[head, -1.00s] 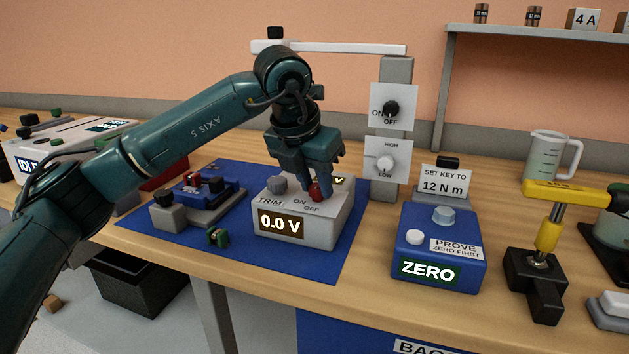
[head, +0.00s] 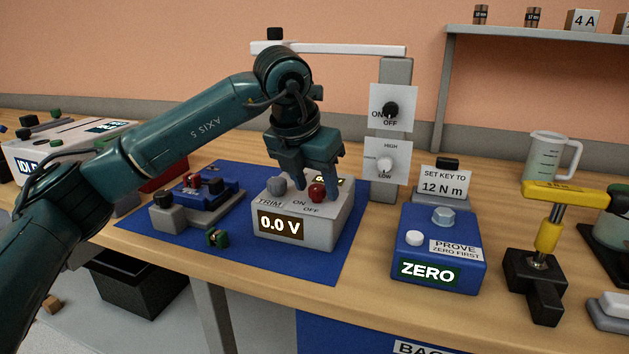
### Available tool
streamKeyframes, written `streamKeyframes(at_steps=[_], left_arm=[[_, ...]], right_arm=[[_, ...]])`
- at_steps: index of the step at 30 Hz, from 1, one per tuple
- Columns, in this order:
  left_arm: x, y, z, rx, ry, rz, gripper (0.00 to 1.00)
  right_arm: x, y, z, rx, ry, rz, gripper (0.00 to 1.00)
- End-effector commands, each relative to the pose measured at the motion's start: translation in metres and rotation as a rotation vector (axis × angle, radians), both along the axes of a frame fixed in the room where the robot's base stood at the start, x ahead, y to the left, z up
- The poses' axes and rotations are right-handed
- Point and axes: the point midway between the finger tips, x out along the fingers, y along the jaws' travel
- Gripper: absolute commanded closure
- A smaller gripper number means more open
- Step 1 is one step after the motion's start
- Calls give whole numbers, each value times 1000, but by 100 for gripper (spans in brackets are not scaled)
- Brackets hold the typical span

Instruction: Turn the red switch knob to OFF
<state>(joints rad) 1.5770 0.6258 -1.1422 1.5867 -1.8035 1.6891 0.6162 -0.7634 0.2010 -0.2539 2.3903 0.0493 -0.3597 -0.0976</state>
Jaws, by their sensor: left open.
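The red switch knob (head: 317,192) sits on top of a grey box (head: 330,226), beside the printed words ON and OFF. Which word the knob points to is too small to tell. The box's front display reads 0.0 V, and a grey TRIM knob (head: 276,186) stands to the left of the red one. My left gripper (head: 317,182) is open, pointing down just above and behind the red knob. Its fingers partly hide a small lit display on the box top. My right gripper is not in view.
The box stands on a blue mat (head: 290,265) with a small blue device (head: 207,190) to its left. A blue ZERO unit (head: 440,250) and a yellow-handled tool (head: 548,235) stand right.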

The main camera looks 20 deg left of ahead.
Motion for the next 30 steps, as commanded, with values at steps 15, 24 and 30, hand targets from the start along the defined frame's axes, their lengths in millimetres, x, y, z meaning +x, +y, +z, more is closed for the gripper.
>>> streamKeyframes(at_steps=[15, 24, 30], left_arm=[[-35, 10, 92, -1, -5, 1, 52], [-47, 14, 120, -1, -2, 0, 52], [-48, 14, 121, 0, -1, 0, 52]], right_arm=[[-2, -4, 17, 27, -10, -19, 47], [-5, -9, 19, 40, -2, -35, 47], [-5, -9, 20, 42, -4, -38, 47]])
